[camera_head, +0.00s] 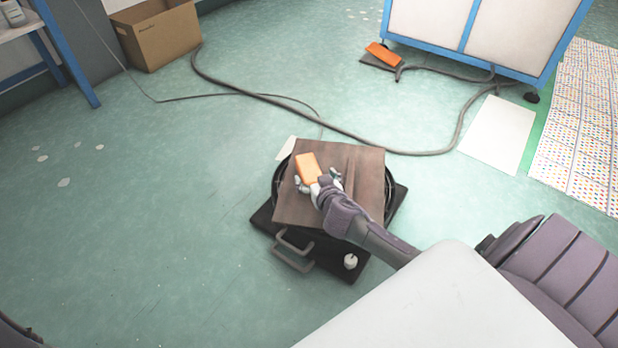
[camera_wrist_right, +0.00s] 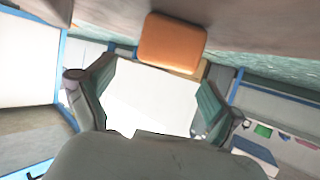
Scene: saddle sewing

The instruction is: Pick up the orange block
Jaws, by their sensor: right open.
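The orange block (camera_head: 307,168) lies on a brown wooden board (camera_head: 355,172) in the middle of the head view. My right gripper (camera_head: 319,183) is just above the board, close beside the block on its near right side. In the right wrist view the block (camera_wrist_right: 172,41) is just past the open fingertips of the right gripper (camera_wrist_right: 155,80), a little right of centre. The space between the fingers is empty. Contact between fingers and block cannot be made out. My left gripper is not in view.
The board rests on a round black stand with a dark base (camera_head: 330,262), a grey handle (camera_head: 291,250) and a small white knob (camera_head: 350,261). A hose (camera_head: 340,132) crosses the floor behind. A cardboard box (camera_head: 157,35) and a blue-framed cabinet (camera_head: 470,30) stand farther back.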

